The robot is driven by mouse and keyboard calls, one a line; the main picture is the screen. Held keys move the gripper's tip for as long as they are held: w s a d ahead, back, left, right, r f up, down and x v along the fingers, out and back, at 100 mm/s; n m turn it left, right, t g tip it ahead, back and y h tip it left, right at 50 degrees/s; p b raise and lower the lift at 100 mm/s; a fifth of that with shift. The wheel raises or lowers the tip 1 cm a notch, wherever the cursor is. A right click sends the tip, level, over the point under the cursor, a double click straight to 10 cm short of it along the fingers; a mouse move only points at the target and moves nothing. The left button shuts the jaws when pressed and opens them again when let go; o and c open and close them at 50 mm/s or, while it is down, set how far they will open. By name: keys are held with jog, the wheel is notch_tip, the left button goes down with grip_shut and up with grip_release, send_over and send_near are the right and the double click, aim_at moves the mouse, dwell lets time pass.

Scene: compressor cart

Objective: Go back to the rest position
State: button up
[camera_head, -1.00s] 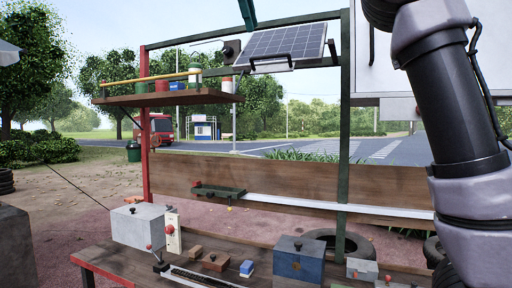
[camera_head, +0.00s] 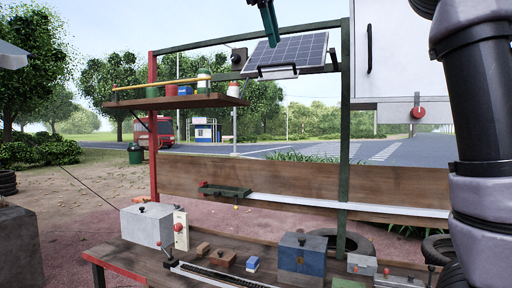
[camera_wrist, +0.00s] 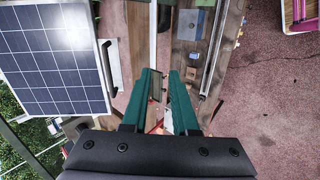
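My gripper (camera_wrist: 162,75) shows in the wrist view as two green fingers held apart, with nothing between them. It points down above the workbench (camera_wrist: 138,40). In the head view only a green finger part of my gripper (camera_head: 268,22) shows at the top edge, in front of the solar panel (camera_head: 288,52). The panel also fills the left of the wrist view (camera_wrist: 50,60), beside my gripper and apart from it. My arm runs down the right edge of the head view.
A wooden shelf (camera_head: 175,101) with cans is at upper left. The bench (camera_head: 130,262) carries a grey box (camera_head: 147,225), a blue-grey box (camera_head: 300,258) and small blocks. A white cabinet (camera_head: 405,60) with a red knob (camera_head: 418,112) stands at right. Green and red posts frame the bench.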

jog(key=s+d+f+m+g+y, duration=0.15)
jog(key=d+f+m, duration=0.25)
jog(key=d+f, duration=0.85)
jog(key=s+d+f+m+y, duration=0.1)
jog(key=s+d+f+m, duration=0.1)
jog(key=f, duration=0.5)
jog(key=s+d+f+m+t+y, duration=0.1)
jog(key=s+d+f+m, duration=0.2)
jog(key=f+m, duration=0.3)
jog(key=s+d+f+m+y, duration=0.1)
jog(key=s+d+f+m, duration=0.2)
jog(key=f, duration=0.4)
jog(key=shift+s+f+m+t+y, duration=0.35)
jog(key=shift+s+m, duration=0.55)
jog(key=shift+s, duration=0.05)
